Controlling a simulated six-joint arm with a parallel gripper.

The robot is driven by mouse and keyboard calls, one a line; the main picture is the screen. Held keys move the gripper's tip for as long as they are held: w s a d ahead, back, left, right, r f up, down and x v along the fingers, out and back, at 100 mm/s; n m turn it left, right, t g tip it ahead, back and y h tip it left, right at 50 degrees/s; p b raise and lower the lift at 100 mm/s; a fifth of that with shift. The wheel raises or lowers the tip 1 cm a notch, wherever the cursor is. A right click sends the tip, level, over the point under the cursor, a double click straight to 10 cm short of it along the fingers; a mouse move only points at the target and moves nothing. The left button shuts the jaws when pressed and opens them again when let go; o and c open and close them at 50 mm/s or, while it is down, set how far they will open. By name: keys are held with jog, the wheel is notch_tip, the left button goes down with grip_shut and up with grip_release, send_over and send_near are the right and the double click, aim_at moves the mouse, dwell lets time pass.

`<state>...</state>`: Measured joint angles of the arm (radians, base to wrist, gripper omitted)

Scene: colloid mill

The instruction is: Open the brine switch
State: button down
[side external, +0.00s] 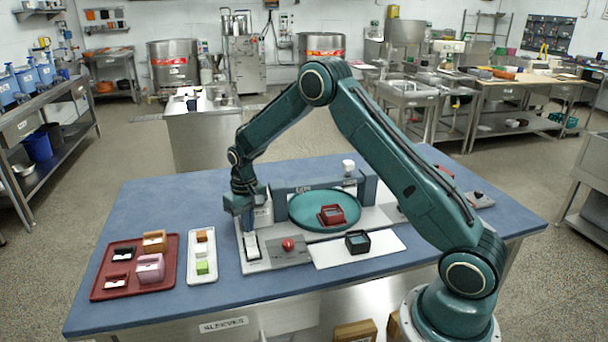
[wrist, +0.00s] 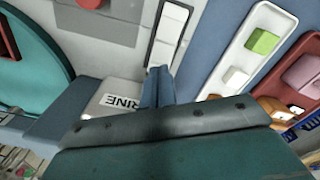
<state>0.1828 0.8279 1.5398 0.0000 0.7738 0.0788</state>
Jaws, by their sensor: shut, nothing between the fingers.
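The brine switch is a white rocker in a dark frame. It shows in the wrist view (wrist: 171,30) at top centre and in the side view (side external: 252,246) at the left end of the grey base plate. A block labelled "RINE", its first letter hidden, shows in the wrist view (wrist: 112,100) beside my fingers. My gripper (wrist: 158,72) is shut and empty, its fingertips at the lower end of the rocker in the wrist view. In the side view my gripper (side external: 247,226) points down just behind the switch. I cannot tell whether the fingertips touch it.
A red button (side external: 288,244) is right of the switch. A teal disc (side external: 310,222) carries a red square container (side external: 331,214). A dark open box (side external: 357,241) stands on a white sheet. A white tray (side external: 191,266) and a red tray (side external: 108,288) hold small blocks at left.

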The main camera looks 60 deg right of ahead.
aim_at(250, 236)
jog(key=shift+f, duration=1.25)
dwell(1.1)
jog(key=shift+r, duration=3.5)
